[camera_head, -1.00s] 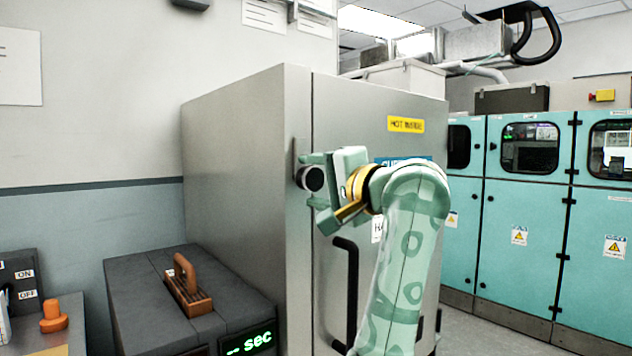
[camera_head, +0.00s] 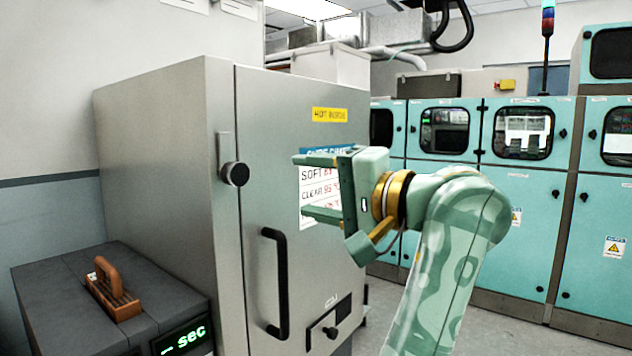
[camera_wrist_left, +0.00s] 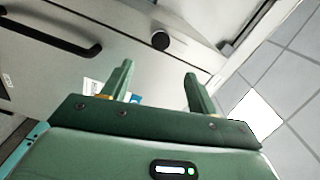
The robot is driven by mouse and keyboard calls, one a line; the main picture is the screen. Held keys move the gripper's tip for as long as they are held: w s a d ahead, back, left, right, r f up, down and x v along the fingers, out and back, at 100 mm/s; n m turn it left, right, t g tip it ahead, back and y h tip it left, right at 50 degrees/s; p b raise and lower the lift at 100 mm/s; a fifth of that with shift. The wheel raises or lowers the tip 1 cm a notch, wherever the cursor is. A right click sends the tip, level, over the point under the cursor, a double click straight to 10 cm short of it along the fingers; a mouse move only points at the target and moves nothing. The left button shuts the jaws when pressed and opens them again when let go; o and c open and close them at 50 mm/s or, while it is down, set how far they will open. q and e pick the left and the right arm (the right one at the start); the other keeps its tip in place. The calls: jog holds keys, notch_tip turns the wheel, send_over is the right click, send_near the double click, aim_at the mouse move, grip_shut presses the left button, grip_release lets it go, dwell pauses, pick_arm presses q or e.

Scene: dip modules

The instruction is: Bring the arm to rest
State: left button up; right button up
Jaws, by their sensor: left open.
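My left gripper (camera_head: 322,187) is green with two fingers apart and nothing between them. In the head view it stands in front of the grey oven's door, to the right of the round black knob (camera_head: 235,174), and is clear of it. In the left wrist view the open fingers (camera_wrist_left: 158,90) point toward the oven, with the black knob (camera_wrist_left: 160,40) beyond them. The gripper covers part of a sheet of settings (camera_head: 312,176) on the door. My right gripper is not in view.
The grey oven (camera_head: 160,150) has a black bar handle (camera_head: 277,283) and a yellow hot-inside label (camera_head: 329,115).

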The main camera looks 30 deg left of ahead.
pick_arm(q)
jog(key=shift+d, duration=0.3)
dwell(0.4)
